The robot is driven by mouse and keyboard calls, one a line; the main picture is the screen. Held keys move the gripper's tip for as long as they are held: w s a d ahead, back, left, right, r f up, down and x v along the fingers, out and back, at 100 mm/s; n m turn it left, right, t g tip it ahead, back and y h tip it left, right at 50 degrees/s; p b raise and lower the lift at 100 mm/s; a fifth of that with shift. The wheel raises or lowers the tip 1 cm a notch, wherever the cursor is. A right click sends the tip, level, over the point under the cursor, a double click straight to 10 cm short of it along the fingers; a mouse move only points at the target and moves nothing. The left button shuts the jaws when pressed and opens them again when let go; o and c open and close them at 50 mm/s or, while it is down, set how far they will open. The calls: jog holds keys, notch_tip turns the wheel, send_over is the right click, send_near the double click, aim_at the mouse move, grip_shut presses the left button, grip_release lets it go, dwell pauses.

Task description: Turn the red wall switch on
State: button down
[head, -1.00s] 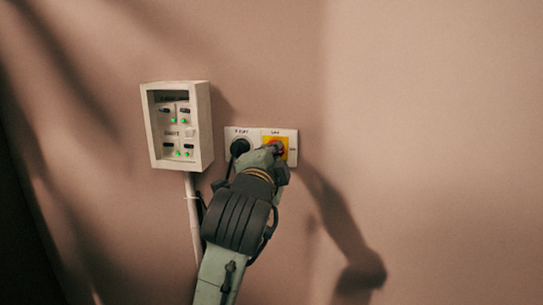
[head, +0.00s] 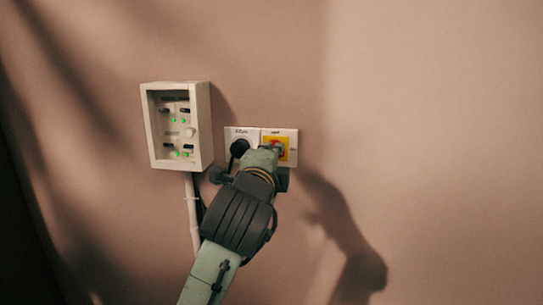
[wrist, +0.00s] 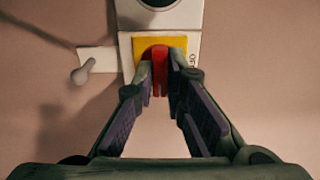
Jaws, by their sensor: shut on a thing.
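The red wall switch (head: 277,146) sits on a yellow square (head: 284,158) in the right part of a white wall plate (head: 293,141). In the wrist view its red handle (wrist: 160,72) stands upright in the picture, in front of the yellow square (wrist: 160,42). My gripper (head: 264,154) reaches up to it from below left in the head view and hides part of it. In the wrist view my gripper (wrist: 161,62) has one fingertip on each side of the handle and is shut on it. The lettering near the switch is too small to read surely.
A black plug (head: 239,147) is in the socket left of the switch, close to my gripper. Further left is a white control box (head: 205,130) with green lights and a conduit (head: 193,215) below it. The wall to the right is clear.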

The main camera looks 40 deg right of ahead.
jog(key=shift+s+d+f, duration=0.1)
jog(key=shift+s, duration=0.05)
jog(key=c, duration=1.6)
grip_release()
jog(key=shift+c, duration=0.2)
jog(key=v, duration=0.7)
jog(key=shift+a, duration=0.25)
jog(key=shift+s, duration=0.1)
